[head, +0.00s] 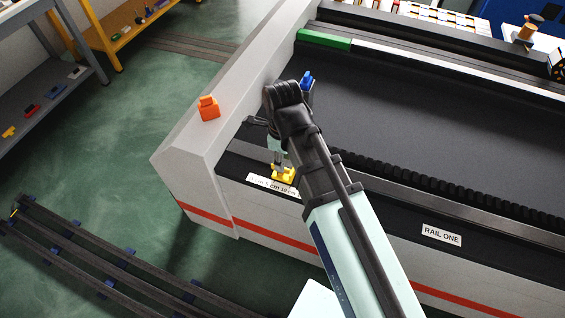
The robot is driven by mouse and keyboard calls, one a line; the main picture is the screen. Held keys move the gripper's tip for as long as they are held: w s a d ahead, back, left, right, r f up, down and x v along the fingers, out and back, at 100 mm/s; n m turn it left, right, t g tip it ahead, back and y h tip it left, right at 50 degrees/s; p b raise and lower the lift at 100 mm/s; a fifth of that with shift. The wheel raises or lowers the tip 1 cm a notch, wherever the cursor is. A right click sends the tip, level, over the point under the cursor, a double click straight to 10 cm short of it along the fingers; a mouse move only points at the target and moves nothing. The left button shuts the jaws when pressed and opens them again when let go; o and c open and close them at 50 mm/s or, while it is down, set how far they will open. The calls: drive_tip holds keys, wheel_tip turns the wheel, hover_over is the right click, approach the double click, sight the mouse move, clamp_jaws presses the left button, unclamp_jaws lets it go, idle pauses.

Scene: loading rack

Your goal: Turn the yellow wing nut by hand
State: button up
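The yellow wing nut (283,175) sits low at the left end of the machine's front ledge, just above a white scale label. My gripper (279,160) points down directly over it, with its fingertips at or just above the nut's top. My wrist and arm cover part of the gripper. I cannot tell whether the fingers touch the nut or how far apart they are.
An orange block (208,108) sits on the pale end housing to the left. A blue part (307,80) stands behind my wrist. A black toothed strip (430,186) runs rightward along the ledge above the RAIL ONE label (441,235). The dark bed (420,110) behind is clear.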

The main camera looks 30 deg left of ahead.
drive_tip(key=shift+f, duration=1.65)
